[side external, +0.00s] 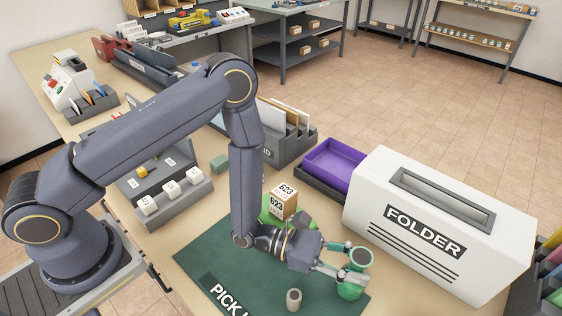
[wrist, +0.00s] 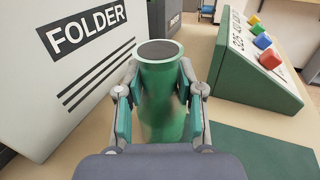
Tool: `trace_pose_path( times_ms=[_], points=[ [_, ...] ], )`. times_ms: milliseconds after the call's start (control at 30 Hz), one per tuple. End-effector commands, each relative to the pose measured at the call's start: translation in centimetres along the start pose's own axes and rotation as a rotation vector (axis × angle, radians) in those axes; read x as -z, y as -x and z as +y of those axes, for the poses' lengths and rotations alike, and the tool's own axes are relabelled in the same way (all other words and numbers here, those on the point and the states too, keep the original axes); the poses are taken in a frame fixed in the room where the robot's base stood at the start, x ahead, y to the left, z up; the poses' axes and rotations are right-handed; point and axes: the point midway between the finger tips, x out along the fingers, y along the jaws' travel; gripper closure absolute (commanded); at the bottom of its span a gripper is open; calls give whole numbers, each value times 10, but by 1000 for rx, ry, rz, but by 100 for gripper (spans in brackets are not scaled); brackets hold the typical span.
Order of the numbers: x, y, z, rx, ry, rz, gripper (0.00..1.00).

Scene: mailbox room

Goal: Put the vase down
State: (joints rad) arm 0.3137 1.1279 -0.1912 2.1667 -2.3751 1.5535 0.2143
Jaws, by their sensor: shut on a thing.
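The green vase (wrist: 160,100) is an upright cylinder with a dark round top, centred in the wrist view. In the side external view it shows as a green shape (side external: 350,291) at the right edge of the green mat (side external: 205,250). My gripper (wrist: 160,95) is shut on it, one finger on each side; in the side external view my gripper (side external: 343,268) reaches to the right around the vase. The vase's lower end is partly hidden by my gripper, and I cannot tell whether it touches the table.
A white FOLDER box (side external: 437,225) stands close by, left of the vase in the wrist view. A sloped green panel with coloured buttons (wrist: 262,62) stands right of it. On the mat are a small cylinder (side external: 293,299) and a box marked 623 (side external: 283,202). A purple tray (side external: 338,163) lies behind.

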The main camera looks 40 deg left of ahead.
Motion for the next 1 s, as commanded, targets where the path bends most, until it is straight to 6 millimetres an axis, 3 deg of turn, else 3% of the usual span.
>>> trace_pose_path(
  times_ms=[233, 267, 500, 833, 1000],
  points=[
    [2, 0, 0, 0, 0, -1, 100],
    [1, 0, 0, 0, 0, -2, 60],
    [1, 0, 0, 0, 0, -1, 35],
    [2, 2, 0, -1, 0, 2, 34],
    [2, 22, 1, -4, 3, 3, 34]
  ],
)
